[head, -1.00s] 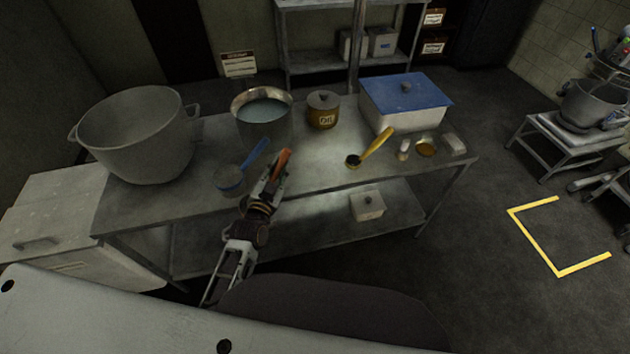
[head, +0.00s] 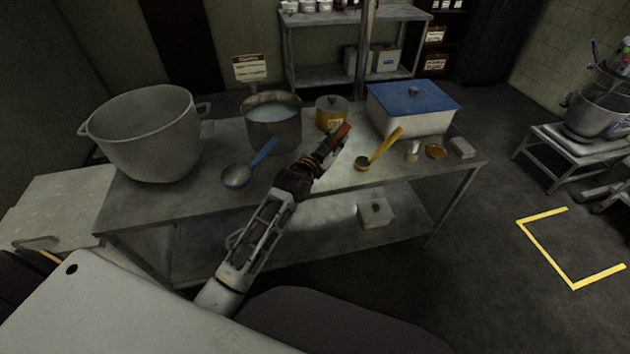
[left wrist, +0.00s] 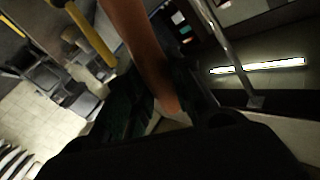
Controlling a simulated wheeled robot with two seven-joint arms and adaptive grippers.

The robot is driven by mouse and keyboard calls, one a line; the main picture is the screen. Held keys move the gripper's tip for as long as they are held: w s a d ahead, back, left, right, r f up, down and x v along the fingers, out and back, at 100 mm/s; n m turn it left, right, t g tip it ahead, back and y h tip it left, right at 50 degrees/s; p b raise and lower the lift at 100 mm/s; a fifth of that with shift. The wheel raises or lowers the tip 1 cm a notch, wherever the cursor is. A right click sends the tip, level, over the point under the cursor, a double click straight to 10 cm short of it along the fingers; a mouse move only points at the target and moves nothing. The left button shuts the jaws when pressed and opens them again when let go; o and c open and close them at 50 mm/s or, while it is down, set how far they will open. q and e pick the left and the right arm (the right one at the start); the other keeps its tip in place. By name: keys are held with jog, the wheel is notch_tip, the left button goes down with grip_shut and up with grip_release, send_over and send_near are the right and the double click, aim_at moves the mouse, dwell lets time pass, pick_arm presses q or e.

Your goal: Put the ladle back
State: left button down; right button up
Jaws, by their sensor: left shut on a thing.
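My left gripper (head: 329,150) is shut on a reddish-brown handle (head: 341,134) above the table, between the pot of liquid and the yellow ladle. The brown handle fills the upper middle of the left wrist view (left wrist: 138,45); no bowl shows on it, so I cannot tell what its other end looks like. A blue ladle (head: 237,177) lies on the table left of my arm, its handle pointing toward the pot. A yellow-handled ladle (head: 385,148) lies to the right of my gripper. My right gripper is not in view.
Small jars (head: 435,152) sit at the right end. A shelf (head: 330,75) stands behind.

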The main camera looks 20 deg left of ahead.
pick_arm(q)
jog(key=w+d+r+h+b, duration=0.1)
jog(key=w+r+b, duration=0.2)
jog(key=w+r, duration=0.2)
jog(key=shift+w+m+b, duration=0.3)
jog(key=shift+w+m, duration=0.1)
jog(key=shift+w, duration=0.5)
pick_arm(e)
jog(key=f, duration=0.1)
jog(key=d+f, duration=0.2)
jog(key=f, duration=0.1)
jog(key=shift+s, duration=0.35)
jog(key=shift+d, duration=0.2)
pick_arm(q)
jog(key=shift+f, duration=0.1)
notch_tip(320, 180, down, 6)
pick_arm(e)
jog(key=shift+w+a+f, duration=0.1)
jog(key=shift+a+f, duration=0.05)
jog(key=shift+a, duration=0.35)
pick_arm(q)
jog(key=shift+f, duration=0.1)
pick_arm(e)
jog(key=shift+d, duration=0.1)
